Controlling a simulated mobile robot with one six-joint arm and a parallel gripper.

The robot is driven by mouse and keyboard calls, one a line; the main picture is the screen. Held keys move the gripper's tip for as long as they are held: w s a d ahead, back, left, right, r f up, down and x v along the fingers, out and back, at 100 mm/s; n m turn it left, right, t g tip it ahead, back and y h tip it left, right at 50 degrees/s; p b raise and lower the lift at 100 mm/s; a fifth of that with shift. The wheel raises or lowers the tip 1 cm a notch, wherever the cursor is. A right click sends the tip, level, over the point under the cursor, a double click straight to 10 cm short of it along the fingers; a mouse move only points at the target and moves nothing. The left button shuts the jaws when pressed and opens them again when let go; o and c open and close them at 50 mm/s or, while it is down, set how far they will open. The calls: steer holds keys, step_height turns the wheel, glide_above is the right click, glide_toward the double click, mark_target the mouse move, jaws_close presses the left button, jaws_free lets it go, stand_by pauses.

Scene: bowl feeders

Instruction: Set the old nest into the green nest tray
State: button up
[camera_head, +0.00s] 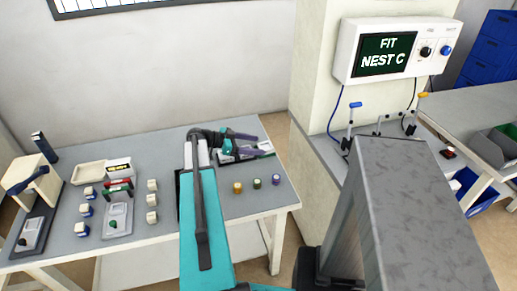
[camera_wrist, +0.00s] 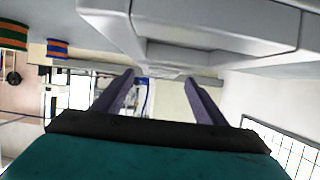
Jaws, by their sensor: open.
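My gripper (camera_head: 256,144) is over the back right of the left table, fingers pointing right. In the wrist view its two purple fingers (camera_wrist: 159,77) are apart with nothing visibly held between them. A pale flat piece with an orange mark (camera_head: 266,146) lies by the fingertips in the head view, partly hidden by the gripper. A large light grey body (camera_wrist: 220,28) fills the top of the wrist view, close to the fingers. A bin with green in it (camera_head: 507,139) stands at the far right; I cannot tell whether it is the green nest tray. I cannot identify the old nest for certain.
The left table (camera_head: 150,240) carries several small parts, a beige tray (camera_head: 89,175) and a grey device (camera_head: 118,219). Yellow, green and purple cylinders (camera_head: 257,184) stand near its right edge. A wall panel (camera_head: 397,50) reads "FIT NEST C". Toggle clamps (camera_head: 351,122) stand below it.

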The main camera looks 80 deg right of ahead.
steer(key=b+v, duration=0.2)
steer(key=v, duration=0.7)
steer(key=shift+w+a+r, duration=0.1)
steer(key=shift+w+r, duration=0.05)
stand_by(0.5)
